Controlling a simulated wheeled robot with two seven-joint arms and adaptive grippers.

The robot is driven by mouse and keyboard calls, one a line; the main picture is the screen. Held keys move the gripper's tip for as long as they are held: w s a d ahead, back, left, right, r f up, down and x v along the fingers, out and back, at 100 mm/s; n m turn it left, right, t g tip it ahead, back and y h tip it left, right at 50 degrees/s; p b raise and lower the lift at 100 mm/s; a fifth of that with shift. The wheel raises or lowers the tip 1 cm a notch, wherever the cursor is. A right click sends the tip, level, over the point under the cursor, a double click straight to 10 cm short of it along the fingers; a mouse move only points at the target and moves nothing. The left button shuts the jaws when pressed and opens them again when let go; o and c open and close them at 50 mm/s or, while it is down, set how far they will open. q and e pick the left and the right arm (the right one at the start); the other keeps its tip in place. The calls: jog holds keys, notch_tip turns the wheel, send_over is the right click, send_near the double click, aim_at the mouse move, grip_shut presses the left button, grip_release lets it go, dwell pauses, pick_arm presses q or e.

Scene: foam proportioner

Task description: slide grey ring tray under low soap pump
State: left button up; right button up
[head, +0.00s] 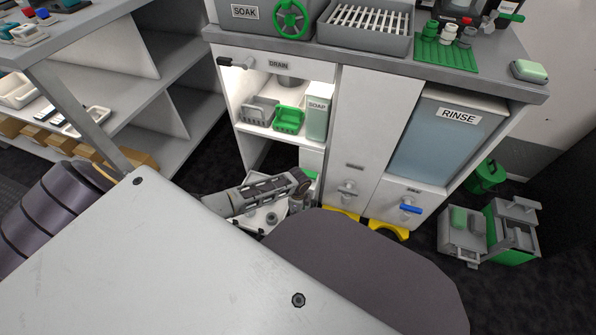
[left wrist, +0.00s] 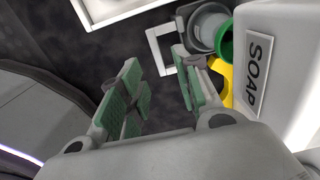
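A pale tray (head: 252,222) with small grey parts on it lies low by the cabinet, partly hidden by my left arm and the table. In the left wrist view a white square frame (left wrist: 154,47) and a grey ring or cup (left wrist: 203,36) lie beyond the fingertips; I cannot tell whether they are joined. The low soap pump (left wrist: 281,75) is a white box marked SOAP at the right, with a green ring (left wrist: 226,46) beside the grey cup. My left gripper (left wrist: 160,78) is open and empty, its green pads apart; it also shows beside the cabinet (head: 304,190). My right gripper is not in view.
The cabinet shelf holds a grey rack (head: 258,112), a green tray (head: 289,119) and an upper SOAP box (head: 317,118). Blue and yellow fittings sit low on the cabinet. Green and grey bins (head: 490,230) stand at the right.

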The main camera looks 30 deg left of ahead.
pick_arm(q)
jog(key=shift+r, duration=2.15)
